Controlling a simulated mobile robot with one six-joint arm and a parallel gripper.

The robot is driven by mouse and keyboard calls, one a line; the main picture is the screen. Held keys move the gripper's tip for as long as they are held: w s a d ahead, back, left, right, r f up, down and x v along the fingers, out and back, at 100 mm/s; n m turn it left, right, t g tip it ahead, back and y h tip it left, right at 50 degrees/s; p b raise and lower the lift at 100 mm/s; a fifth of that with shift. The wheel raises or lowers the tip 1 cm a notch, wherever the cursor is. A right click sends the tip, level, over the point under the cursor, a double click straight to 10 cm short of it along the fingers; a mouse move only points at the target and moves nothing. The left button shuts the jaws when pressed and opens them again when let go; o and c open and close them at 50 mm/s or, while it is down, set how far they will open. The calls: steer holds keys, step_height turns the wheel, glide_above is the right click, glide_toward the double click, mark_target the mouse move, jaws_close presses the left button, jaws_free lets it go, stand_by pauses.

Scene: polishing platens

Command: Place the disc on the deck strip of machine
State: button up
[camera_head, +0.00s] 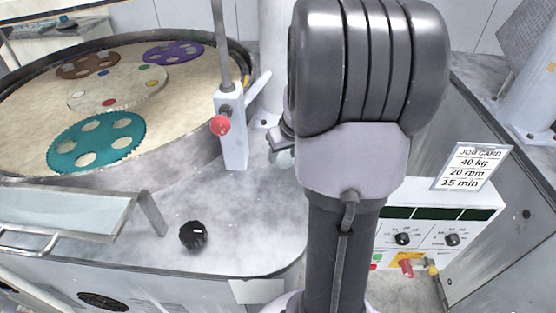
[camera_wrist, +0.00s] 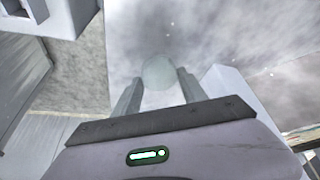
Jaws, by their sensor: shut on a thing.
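My gripper (camera_wrist: 157,88) is shut on a pale, translucent-looking round disc (camera_wrist: 158,72), held between the two fingertips in the wrist view. In the head view my gripper (camera_head: 281,146) is mostly hidden behind my arm, and a small pale part of the disc (camera_head: 284,159) shows below it. The machine's mottled grey deck (camera_head: 250,205) lies under and around the gripper, right of the post. In the wrist view the same mottled grey surface (camera_wrist: 215,40) lies behind the disc. I cannot tell the gap between disc and deck.
A round platen (camera_head: 30,130) with a teal carrier (camera_head: 97,142) and other coloured discs is at left. A white post (camera_head: 232,135) with a red knob (camera_head: 221,125) stands close left of my gripper. A black dial (camera_head: 193,235) sits on the front deck. A control box with a job card (camera_head: 468,167) is at right.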

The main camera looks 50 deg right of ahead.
mark_target(284, 160)
step_height(284, 160, down, 3)
steer(key=shift+f+b, duration=0.1)
steer(key=shift+b, duration=0.4)
steer(key=shift+a, duration=0.1)
steer(key=o, duration=1.5)
steer(key=shift+c, duration=0.2)
